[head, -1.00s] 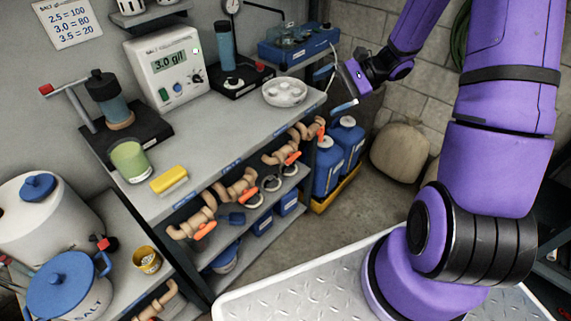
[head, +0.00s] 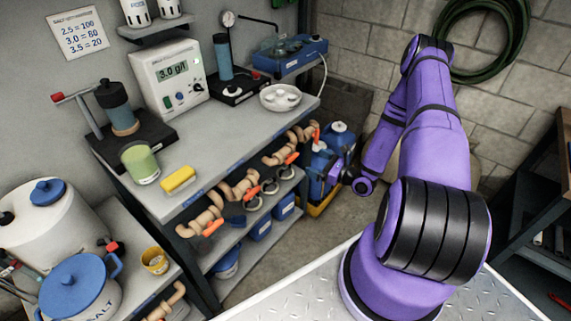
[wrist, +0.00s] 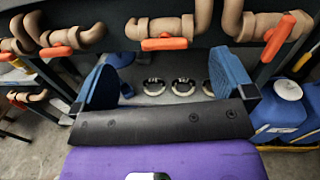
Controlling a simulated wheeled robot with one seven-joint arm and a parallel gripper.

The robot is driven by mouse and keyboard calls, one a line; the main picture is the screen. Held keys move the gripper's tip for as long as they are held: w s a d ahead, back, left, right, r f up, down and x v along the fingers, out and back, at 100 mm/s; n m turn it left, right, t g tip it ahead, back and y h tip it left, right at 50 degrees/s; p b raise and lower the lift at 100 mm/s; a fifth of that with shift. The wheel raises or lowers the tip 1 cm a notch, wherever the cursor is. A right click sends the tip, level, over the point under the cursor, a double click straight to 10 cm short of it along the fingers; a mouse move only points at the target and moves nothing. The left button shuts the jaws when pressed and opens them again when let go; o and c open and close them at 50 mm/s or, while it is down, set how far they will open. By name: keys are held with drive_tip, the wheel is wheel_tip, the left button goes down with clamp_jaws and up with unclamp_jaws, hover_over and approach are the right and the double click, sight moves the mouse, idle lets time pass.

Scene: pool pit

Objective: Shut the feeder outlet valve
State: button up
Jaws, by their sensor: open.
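Several tan pipe valves with orange lever handles line the front of the bench under its top. In the head view they include a front valve (head: 208,222), a middle valve (head: 243,190) and a farther valve (head: 284,157). I cannot read which one is the feeder outlet valve. In the wrist view, one valve (wrist: 165,43) is ahead with its lever lying roughly level; the valve to its right (wrist: 277,40) has a steeply slanted lever. My gripper (wrist: 168,82) is open and empty, its blue fingers apart, below and short of these valves. In the head view it is partly hidden near the blue jugs.
Another valve (head: 165,302) is at the lower left shelf. Blue jugs (head: 338,137) stand in a yellow tray at the bench's far end. Rings (wrist: 183,86) hang beneath the valves. The bench top (head: 215,140) holds a meter, cups and a yellow sponge. Floor is clear before the bench.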

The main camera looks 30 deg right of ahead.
sight(294, 159)
drive_tip(key=shift+m+t+h, duration=0.3)
drive_tip(key=shift+m+h, duration=0.6)
drive_tip(key=w+a+f, duration=0.1)
drive_tip(key=w, duration=0.2)
drive_tip(key=w+a+f, duration=0.1)
drive_tip(key=w+a, duration=0.1)
drive_tip(key=w, duration=0.1)
drive_tip(key=w+a+f, duration=0.1)
drive_tip(key=w, duration=0.2)
drive_tip(key=shift+a+f, duration=0.15)
drive_tip(key=shift+f, duration=0.1)
drive_tip(key=c, duration=0.8)
